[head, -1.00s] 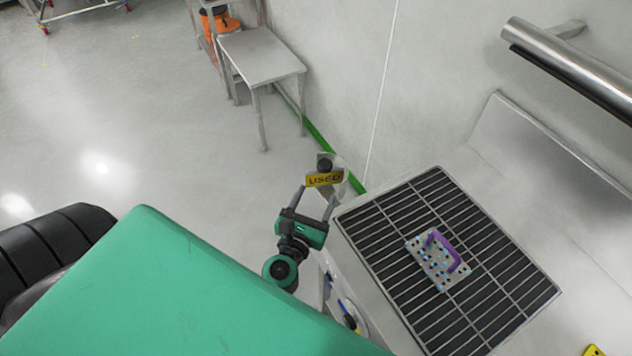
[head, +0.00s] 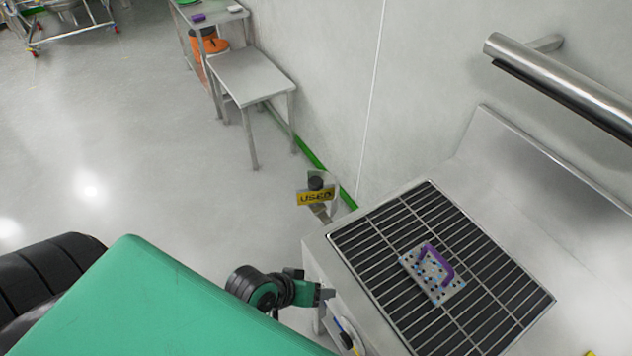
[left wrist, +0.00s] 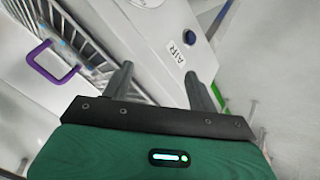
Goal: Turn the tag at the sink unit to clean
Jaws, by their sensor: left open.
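The yellow tag (head: 316,197) reads USED in the head view. It hangs under a dark round knob (head: 315,182) on a bracket at the far left corner of the sink unit (head: 318,243). My left gripper (head: 328,293) is below and apart from the tag, beside the sink unit's near side, its fingers pointing right. In the left wrist view its two fingers (left wrist: 157,76) are spread with nothing held between them. The tag's face cannot be made out in that view. My right gripper is not in view.
A purple-handled perforated plate (head: 432,273) lies on the sink's dark grating (head: 372,238). An AIR label (left wrist: 177,52) marks the unit's pale panel. A steel rail (head: 560,75) juts from the wall.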

